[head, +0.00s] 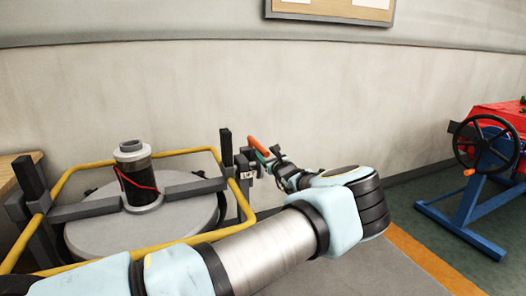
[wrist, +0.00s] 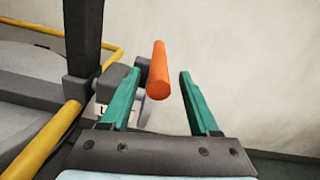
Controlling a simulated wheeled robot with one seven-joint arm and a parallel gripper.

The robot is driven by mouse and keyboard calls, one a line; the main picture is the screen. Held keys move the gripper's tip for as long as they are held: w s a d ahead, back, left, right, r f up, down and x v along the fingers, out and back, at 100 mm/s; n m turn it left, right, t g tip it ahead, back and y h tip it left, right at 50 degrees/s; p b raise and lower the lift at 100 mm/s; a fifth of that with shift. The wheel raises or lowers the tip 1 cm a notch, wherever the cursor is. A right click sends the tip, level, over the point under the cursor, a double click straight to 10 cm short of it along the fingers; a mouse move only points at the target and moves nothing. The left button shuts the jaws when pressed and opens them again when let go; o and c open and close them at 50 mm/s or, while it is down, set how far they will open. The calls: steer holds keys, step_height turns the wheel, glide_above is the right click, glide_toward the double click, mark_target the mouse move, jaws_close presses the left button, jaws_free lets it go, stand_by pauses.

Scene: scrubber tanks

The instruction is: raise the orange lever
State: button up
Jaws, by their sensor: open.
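The orange lever (head: 258,146) sticks out from a dark bracket beside the yellow-railed tank, near the wall. In the wrist view the orange lever (wrist: 158,72) points toward me, its rounded end between the two green fingers. My gripper (head: 268,159) is at the lever's right end in the head view. In the wrist view my gripper (wrist: 158,84) is open, with one finger on each side of the lever. The left finger looks closer to the lever than the right one. I cannot tell whether either finger touches it.
The round grey tank (head: 95,236) with a yellow rail (head: 183,152) stands at left. A dark upright post (head: 226,147) rises just left of the lever. A black handwheel (head: 482,142) on a blue stand (head: 467,204) is at right. The wall is close behind the lever.

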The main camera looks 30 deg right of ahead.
mark_target(257, 148)
steer(key=shift+w+d, duration=0.1)
steer(key=shift+w, duration=1.4)
jaws_close()
stand_by(0.4)
